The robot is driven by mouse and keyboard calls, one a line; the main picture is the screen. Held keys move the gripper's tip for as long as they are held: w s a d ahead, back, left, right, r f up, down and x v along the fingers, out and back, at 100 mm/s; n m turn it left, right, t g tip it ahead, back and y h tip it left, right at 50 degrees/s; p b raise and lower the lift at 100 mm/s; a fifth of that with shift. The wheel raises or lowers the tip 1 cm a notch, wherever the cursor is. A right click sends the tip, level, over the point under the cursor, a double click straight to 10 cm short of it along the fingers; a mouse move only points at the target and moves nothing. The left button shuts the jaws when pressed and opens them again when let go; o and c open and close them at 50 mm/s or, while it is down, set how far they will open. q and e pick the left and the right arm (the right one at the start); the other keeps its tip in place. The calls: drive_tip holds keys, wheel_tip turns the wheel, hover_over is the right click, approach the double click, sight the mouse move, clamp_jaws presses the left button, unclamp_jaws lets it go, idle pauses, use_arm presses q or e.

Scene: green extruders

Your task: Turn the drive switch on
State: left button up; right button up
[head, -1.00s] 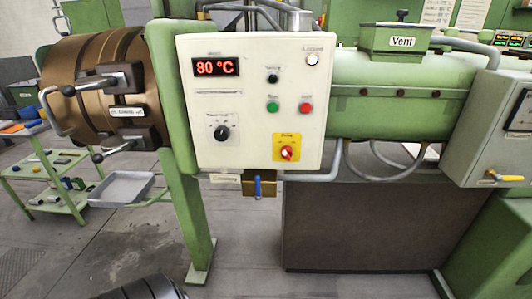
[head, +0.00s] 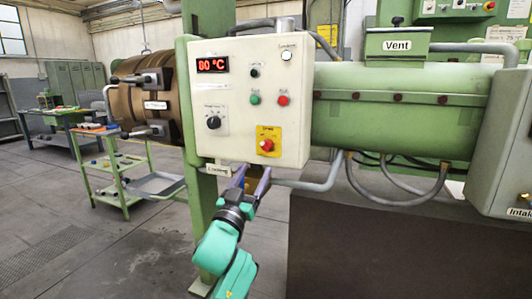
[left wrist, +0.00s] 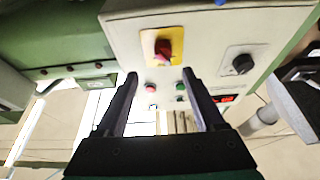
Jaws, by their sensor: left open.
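The drive switch (head: 267,145) is a red rotary knob on a yellow plate (head: 275,133) at the lower right of the white control panel (head: 240,70). My left gripper (head: 254,169) is open and empty, just below the panel's lower edge and below the switch. In the left wrist view, the switch (left wrist: 163,48) appears beyond the open fingertips (left wrist: 160,74), roughly centred between them and a little above. No contact with the knob shows. The exact direction of the knob's handle is hard to read. My right gripper is in neither current view.
A pipe (head: 305,183) runs below the panel. A green trolley (head: 122,180) stands at left.

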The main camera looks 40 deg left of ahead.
sight(265, 150)
use_arm(q)
drive_tip(key=x, duration=0.5)
drive_tip(key=p+x, duration=0.1)
drive_tip(key=x, duration=0.2)
drive_tip(key=shift+w+a, duration=0.2)
drive_tip(key=shift+a, duration=0.25)
drive_tip(key=shift+w+a+r, duration=0.1)
drive_tip(key=shift+w+a, duration=0.05)
drive_tip(key=shift+w, duration=0.35)
use_arm(e)
drive_tip(key=shift+s+a+r, duration=0.15)
drive_tip(key=shift+a+r, duration=0.6)
drive_tip(key=shift+a, duration=0.2)
use_arm(q)
clamp_jaws()
use_arm(e)
drive_tip(key=shift+d, duration=0.2)
